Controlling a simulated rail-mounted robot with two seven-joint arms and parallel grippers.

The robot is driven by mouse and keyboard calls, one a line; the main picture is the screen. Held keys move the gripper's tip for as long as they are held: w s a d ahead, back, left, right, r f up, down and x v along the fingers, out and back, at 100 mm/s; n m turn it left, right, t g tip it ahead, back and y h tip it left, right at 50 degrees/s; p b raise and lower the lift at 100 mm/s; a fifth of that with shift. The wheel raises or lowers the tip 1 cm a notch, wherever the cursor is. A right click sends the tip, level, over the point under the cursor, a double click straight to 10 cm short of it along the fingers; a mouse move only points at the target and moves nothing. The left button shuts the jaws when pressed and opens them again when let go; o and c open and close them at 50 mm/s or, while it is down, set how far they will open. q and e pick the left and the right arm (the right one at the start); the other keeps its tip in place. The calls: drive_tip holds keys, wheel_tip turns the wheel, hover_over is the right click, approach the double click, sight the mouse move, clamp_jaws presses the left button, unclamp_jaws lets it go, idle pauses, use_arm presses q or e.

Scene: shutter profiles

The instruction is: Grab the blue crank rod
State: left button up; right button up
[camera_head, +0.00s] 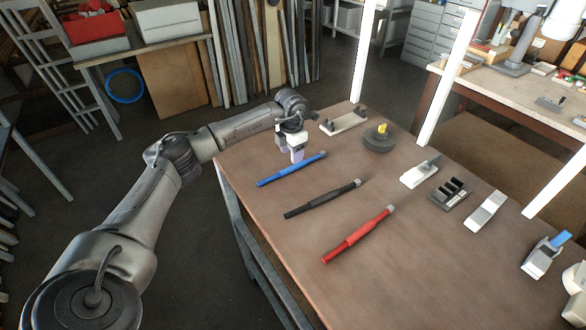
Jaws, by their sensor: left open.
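The blue crank rod (283,172) lies on the brown table, near its left edge, with its grey tip at the upper right. My left gripper (290,158) is open and points down at the rod's far side, close to its middle and right part. I cannot tell whether its fingers touch the rod or hover just above it. A black rod (320,200) and a red rod (355,238) lie roughly parallel, nearer to me.
The brown table (430,280) also carries a pale plate with dark pegs (343,121), a dark round base with a yellow top (378,138), and several small fixtures at right. White posts (447,80) rise along its far side. The table's near middle is clear.

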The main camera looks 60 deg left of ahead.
sight(291, 166)
use_arm(q)
drive_tip(key=shift+s+f, duration=0.15)
drive_tip(key=shift+f, duration=2.8)
clamp_jaws()
